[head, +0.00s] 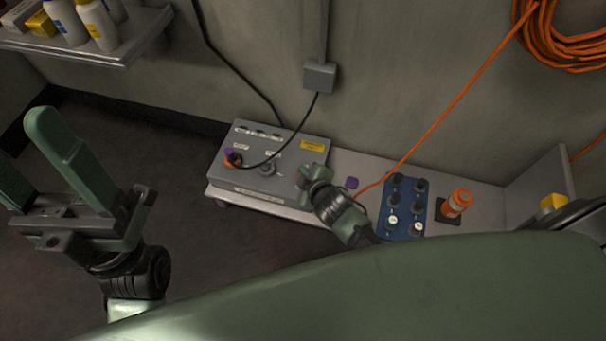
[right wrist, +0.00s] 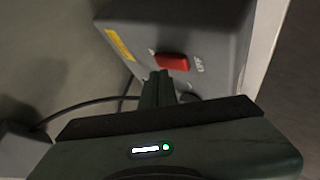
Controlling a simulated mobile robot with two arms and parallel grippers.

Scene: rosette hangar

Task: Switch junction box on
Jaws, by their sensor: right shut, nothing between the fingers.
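The junction box (head: 240,187) is a grey box with a yellow label, sitting on a bench against the wall. In the right wrist view the box (right wrist: 215,30) has a red switch (right wrist: 172,62) with small labels at either end. My right gripper (head: 304,176) is at the right end of the box. Its shut, empty fingertips (right wrist: 160,76) are close to the red switch; I cannot tell whether they touch it. The switch is hidden behind the gripper in the head view. My left gripper (head: 28,148) is open and empty, away at the left.
A shelf (head: 100,52) holds bottles.

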